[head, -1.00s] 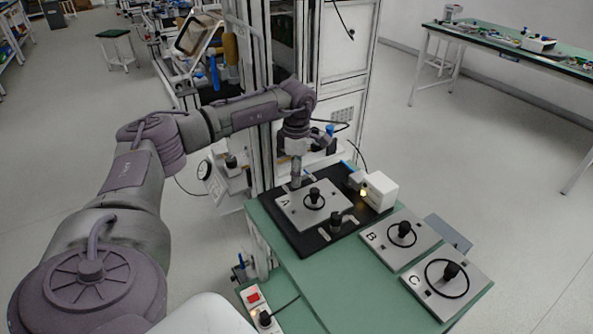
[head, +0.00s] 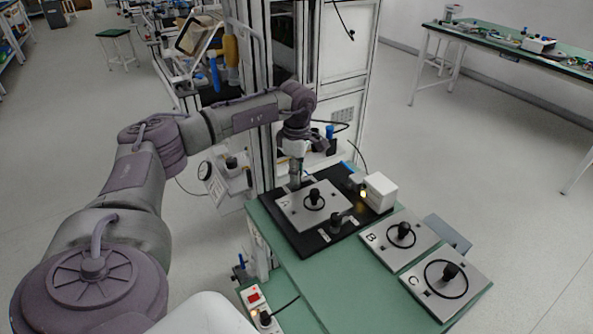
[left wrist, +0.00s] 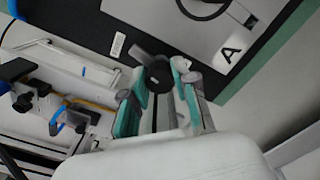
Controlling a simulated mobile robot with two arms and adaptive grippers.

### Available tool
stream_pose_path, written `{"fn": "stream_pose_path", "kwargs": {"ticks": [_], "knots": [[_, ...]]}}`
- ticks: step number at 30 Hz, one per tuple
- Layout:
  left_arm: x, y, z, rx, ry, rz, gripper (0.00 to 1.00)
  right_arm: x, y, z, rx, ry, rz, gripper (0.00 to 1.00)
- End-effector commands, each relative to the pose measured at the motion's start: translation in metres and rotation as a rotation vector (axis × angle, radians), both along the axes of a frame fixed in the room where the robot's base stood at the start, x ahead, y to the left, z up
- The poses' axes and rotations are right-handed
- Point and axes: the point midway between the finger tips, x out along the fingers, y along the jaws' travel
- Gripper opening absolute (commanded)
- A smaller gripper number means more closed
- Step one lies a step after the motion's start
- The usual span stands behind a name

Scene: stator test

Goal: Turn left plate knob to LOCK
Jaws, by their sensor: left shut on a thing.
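Plate A (head: 300,211), a grey square with a black ring and centre knob, lies on a black base (head: 301,250). The left plate knob (left wrist: 155,76) is dark, with a lever-like arm, and stands on the base beside plate A. My left gripper (head: 295,184) comes down on it from above at the base's far left edge. In the left wrist view its teal-padded fingers (left wrist: 161,82) are shut around the knob. In the head view the gripper mostly hides this knob. A similar black knob (head: 336,221) stands on the near side of plate A. My right gripper is out of view.
A white box (head: 380,190) with a small lit lamp beside it stands at the base's right corner. Plates B (head: 386,247) and C (head: 435,294) lie to the right on the green table (head: 340,285). A frame rises behind the base. The table's front is clear.

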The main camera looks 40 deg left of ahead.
Motion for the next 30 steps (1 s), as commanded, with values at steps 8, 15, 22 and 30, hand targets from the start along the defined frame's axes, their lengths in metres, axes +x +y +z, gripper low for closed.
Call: {"fn": "stream_pose_path", "kwargs": {"ticks": [8,15,22,30], "knots": [[0.0001,-0.0004,0.0012,-0.001,-0.001,-0.257,0.00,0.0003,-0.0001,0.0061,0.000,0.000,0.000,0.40],[0.0001,-0.0003,0.0014,-0.001,-0.004,-0.485,0.00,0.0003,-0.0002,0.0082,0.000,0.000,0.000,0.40],[-0.0003,-0.0004,0.0010,-0.001,-0.004,-0.703,0.00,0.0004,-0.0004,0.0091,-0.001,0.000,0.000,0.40],[-0.0004,-0.0003,0.0012,-0.001,-0.005,-0.946,0.00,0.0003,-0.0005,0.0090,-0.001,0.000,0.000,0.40]]}}
